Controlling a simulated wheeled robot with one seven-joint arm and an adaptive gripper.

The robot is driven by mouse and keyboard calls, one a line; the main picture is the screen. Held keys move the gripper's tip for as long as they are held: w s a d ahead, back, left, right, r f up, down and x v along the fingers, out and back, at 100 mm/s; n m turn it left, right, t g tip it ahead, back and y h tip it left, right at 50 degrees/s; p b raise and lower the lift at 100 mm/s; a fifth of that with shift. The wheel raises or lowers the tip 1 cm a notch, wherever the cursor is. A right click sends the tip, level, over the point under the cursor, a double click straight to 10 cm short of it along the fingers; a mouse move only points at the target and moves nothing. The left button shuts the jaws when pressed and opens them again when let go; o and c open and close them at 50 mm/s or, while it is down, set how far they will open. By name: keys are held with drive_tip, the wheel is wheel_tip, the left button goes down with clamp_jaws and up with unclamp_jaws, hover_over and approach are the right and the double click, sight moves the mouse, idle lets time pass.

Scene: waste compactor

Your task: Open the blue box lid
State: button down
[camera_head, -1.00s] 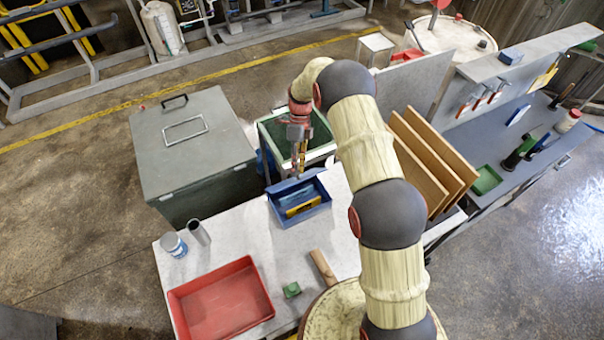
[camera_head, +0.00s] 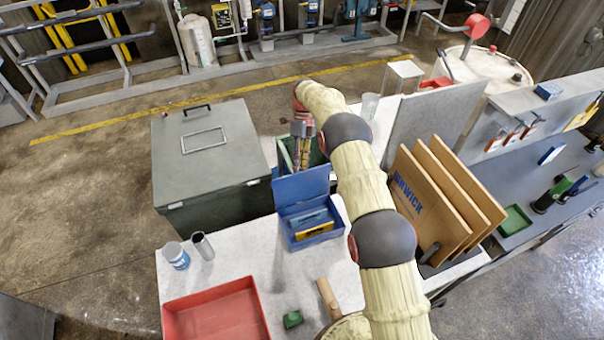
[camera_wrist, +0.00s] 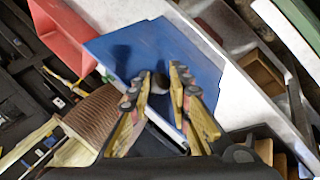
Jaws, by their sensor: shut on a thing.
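The small blue box (camera_head: 311,236) sits open on the pale table, with a yellow item and a blue item inside. Its blue lid (camera_head: 301,186) stands raised along the far side of the box. My gripper (camera_head: 302,160) is at the lid's upper edge, with its tips partly hidden behind the lid. In the wrist view the lid's blue face (camera_wrist: 135,50) fills the upper middle. The fingers of my gripper (camera_wrist: 161,84) are close together there around a small dark round part at the lid, seemingly a knob.
A red tray (camera_head: 216,312), a cup (camera_head: 176,256) and a metal tube (camera_head: 203,246) are on the table. A green-rimmed bin (camera_head: 284,158) is behind the lid. A large grey chest (camera_head: 205,150) stands left. Brown boards (camera_head: 432,200) lean right.

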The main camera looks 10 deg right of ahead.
drive_tip(key=shift+w+d+f, duration=0.2)
drive_tip(key=shift+w+f, duration=0.2)
drive_tip(key=shift+f, duration=0.35)
drive_tip(key=shift+b, duration=0.3)
drive_tip(key=c, duration=1.9)
unclamp_jaws()
drive_tip(key=shift+w+d, duration=0.1)
drive_tip(key=shift+d, duration=0.05)
drive_tip(key=shift+o, duration=1.3)
drive_tip(key=shift+r, duration=0.1)
drive_tip(key=shift+w+r, duration=0.1)
drive_tip(key=shift+a+r, duration=0.1)
drive_tip(key=shift+a, duration=0.1)
